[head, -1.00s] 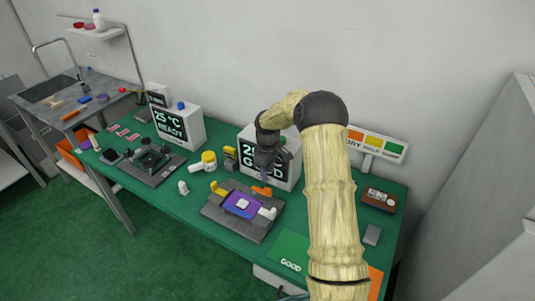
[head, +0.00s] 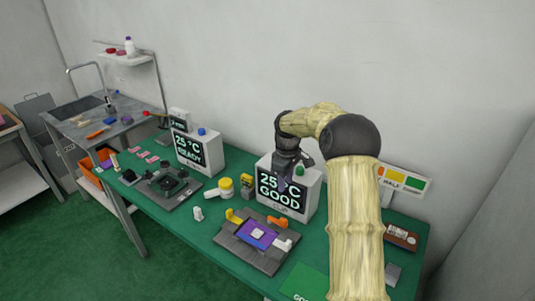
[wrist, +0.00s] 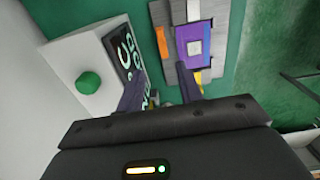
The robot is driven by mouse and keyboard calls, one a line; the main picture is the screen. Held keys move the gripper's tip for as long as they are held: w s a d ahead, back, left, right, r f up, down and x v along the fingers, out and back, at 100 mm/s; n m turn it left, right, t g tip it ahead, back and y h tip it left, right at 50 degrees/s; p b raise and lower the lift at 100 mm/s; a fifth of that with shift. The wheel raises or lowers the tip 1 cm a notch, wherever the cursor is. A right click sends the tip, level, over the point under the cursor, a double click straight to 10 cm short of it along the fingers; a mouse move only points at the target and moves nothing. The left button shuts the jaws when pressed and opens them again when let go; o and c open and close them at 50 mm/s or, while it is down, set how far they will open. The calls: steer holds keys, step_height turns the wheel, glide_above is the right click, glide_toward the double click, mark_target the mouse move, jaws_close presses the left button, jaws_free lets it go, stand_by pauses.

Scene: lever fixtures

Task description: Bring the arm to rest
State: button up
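My arm reaches over the green bench, and my gripper (head: 284,183) hangs in front of the right-hand display box (head: 313,194), which reads "25 °C GOOD". In the wrist view my gripper (wrist: 161,82) has its two dark fingers apart, with nothing held between them. The box with its green knob (wrist: 88,84) lies to their left. The grey lever fixture (head: 233,243) stands in front of the box, bearing a purple plate with a white square on it. It also shows beyond the fingers in the wrist view (wrist: 164,18), apart from them.
A second display box (head: 199,152) reading "READY" and a dark fixture (head: 166,187) stand to the left. A yellow-capped bottle (head: 222,188) lies between. A sign (head: 404,180) and brown box (head: 401,237) are at right. A sink bench (head: 95,122) stands far left.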

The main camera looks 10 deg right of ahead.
steer(key=s+a+m+t, duration=0.1)
steer(key=s+a+m, duration=0.1)
steer(key=s, duration=0.7)
steer(key=s+a+r+m, duration=0.1)
steer(key=s+m, duration=0.3)
steer(key=s, duration=0.6)
steer(key=s+a+r+m+t, duration=0.1)
steer(key=s+a, duration=0.3)
steer(key=s, duration=0.6)
steer(key=shift+m+t, duration=0.3)
steer(key=shift+m, duration=0.6)
steer(key=shift+s+r, duration=0.1)
